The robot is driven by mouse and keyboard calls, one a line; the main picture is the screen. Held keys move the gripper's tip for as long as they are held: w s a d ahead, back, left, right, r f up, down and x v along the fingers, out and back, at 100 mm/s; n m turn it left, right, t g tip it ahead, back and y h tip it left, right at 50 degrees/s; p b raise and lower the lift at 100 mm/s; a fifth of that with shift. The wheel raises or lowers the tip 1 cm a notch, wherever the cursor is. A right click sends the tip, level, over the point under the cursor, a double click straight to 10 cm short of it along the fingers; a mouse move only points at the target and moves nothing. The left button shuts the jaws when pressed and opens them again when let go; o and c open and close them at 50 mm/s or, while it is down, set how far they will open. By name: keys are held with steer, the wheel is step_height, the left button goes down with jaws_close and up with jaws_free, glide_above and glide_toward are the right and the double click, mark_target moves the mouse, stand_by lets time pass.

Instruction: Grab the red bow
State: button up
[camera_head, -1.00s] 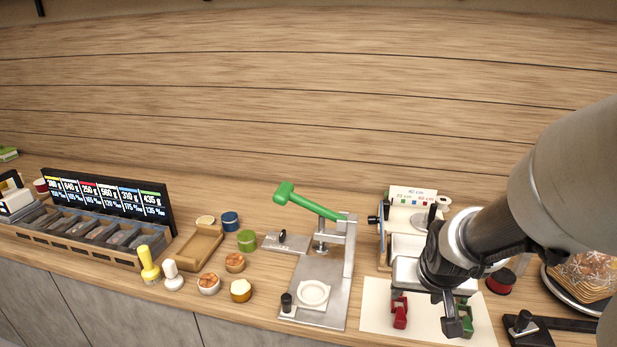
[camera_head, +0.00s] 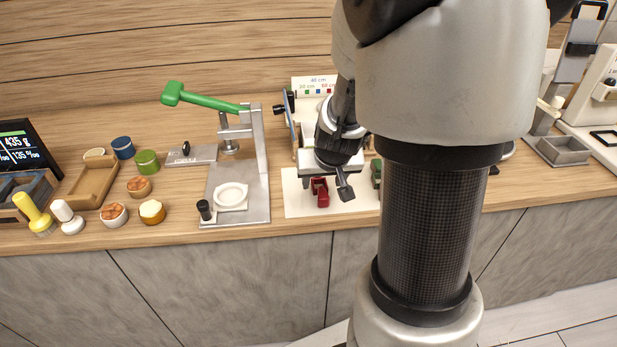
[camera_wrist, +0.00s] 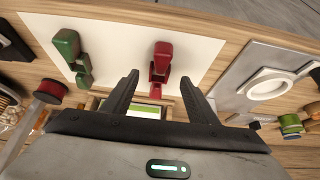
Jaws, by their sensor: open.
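The red bow (camera_head: 320,192) lies on a white sheet (camera_head: 298,205) on the counter. In the wrist view the red bow (camera_wrist: 161,62) shows upright in the picture, just beyond the gap between my fingertips. My gripper (camera_wrist: 158,80) is open and empty, its two dark fingers spread either side of the bow's line. In the head view my gripper (camera_head: 327,180) hangs over the sheet close by the bow; my arm hides part of this area. Whether the fingers are level with the bow I cannot tell.
A green bow (camera_wrist: 72,50) lies on the same sheet, beside the red one. A metal press (camera_head: 240,180) with a green handle stands to the left in the head view. A red spool (camera_wrist: 50,92) shows at left in the wrist view. My arm blocks the right part of the counter.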

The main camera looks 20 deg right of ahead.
mark_target(320, 182)
steer(key=x, duration=0.1)
steer(key=b+x, duration=0.1)
steer(key=x, duration=0.1)
steer(key=w+x, duration=0.1)
steer(key=x, duration=0.1)
steer(key=shift+d+r, duration=0.15)
steer(key=shift+d, duration=0.05)
steer(key=c, duration=1.1)
steer(key=shift+r, duration=0.1)
